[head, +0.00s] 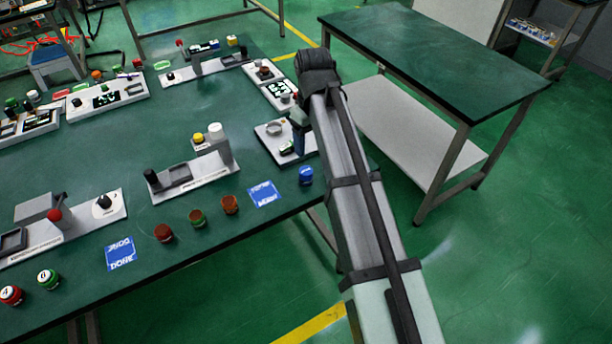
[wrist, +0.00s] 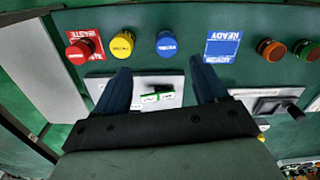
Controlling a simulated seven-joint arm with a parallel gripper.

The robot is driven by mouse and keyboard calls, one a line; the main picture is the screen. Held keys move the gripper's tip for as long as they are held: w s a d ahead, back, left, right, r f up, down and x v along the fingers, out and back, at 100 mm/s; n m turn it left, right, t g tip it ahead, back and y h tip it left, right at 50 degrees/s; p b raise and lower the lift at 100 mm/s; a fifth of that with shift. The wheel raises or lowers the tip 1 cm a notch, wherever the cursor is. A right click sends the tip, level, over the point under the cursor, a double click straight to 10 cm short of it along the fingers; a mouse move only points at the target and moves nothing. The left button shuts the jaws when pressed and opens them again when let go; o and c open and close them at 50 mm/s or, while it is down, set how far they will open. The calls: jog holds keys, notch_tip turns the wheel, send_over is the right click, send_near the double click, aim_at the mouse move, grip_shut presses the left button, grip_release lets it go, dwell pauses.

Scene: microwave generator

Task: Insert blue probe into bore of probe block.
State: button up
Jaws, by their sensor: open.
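A blue round-topped piece (head: 305,175) stands at the near table edge beside the blue READY card. It also shows in the wrist view (wrist: 167,43), upright, just beyond my fingertips. It may be the blue probe, but I cannot be sure. My gripper (wrist: 161,70) is open, with two dark fingers apart and nothing between them. It is over a pale plate (wrist: 95,88) with a green-and-white part (wrist: 157,97). In the head view my arm partly hides that plate (head: 262,131), which carries a ring-like part. I cannot identify the probe block or its bore.
In the wrist view, a yellow piece (wrist: 122,44) and a red piece (wrist: 78,51) stand left of the blue one. The READY card (wrist: 224,46) lies right of it. Several pale fixtures crowd the table. A second table (head: 430,60) is mostly bare.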

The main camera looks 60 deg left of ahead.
jog(key=s+r, duration=0.1)
jog(key=s, duration=0.1)
send_over(306, 170)
jog(key=f, duration=0.7)
jog(key=shift+s+d+f, duration=0.15)
jog(key=shift+s+f, duration=0.05)
jog(key=shift+f, duration=0.2)
jog(key=shift+w+f, duration=0.15)
jog(key=shift+f, duration=2.55)
jog(key=shift+c, duration=0.5)
jog(key=c, duration=1.1)
jog(key=shift+c, duration=0.2)
jog(key=shift+r, duration=0.15)
